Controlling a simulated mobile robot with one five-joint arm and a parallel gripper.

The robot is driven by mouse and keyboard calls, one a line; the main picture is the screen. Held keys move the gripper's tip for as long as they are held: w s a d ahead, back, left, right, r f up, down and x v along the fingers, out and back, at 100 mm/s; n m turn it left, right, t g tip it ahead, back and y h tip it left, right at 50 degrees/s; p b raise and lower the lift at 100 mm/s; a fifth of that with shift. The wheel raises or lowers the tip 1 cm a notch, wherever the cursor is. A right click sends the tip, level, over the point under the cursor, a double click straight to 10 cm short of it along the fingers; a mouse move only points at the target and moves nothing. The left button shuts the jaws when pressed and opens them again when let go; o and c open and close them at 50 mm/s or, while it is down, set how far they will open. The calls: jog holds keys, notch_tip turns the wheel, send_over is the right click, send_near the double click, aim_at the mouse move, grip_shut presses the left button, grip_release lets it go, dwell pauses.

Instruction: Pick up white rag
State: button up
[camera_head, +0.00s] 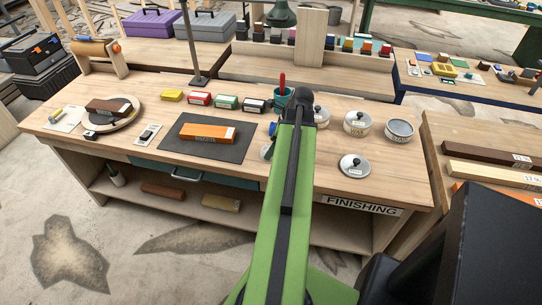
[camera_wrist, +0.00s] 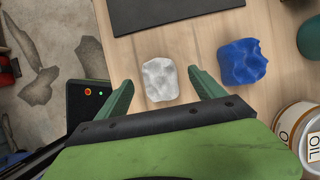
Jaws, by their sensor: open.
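The white rag (camera_wrist: 160,79) lies crumpled on the wooden bench top in the wrist view. My gripper (camera_wrist: 161,77) is open, its two green fingers apart on the left and right of the rag. Nothing is held between them. I cannot tell the remaining height above the bench. In the head view a pale edge of the rag (camera_head: 265,151) shows just left of my green arm, which hides the rest and my fingers.
A blue rag (camera_wrist: 241,62) lies close to the right of the white rag. An oil can (camera_wrist: 297,128) stands at the lower right, and a dark mat (camera_wrist: 150,14) lies beyond. A red-handled tool stands in a teal cup (camera_head: 281,101) near my arm.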

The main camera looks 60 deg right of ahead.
aim_at(266, 147)
jog(key=b+x, duration=0.1)
jog(key=x, duration=0.2)
jog(key=shift+s, duration=0.1)
jog(key=shift+r, duration=0.25)
jog(key=c, duration=1.4)
jog(key=shift+c, duration=0.2)
notch_tip(266, 147, up, 5)
jog(key=p, duration=0.5)
jog(key=shift+s+d+r, duration=0.1)
jog(key=shift+r, duration=0.05)
jog(key=s+d+r+p, duration=0.3)
jog(key=s+r+p, duration=0.2)
jog(key=s, duration=0.5)
jog(key=shift+r+p, duration=0.25)
jog(key=shift+p, duration=0.15)
jog(key=shift+s+r, duration=0.1)
jog(key=shift+s, duration=0.45)
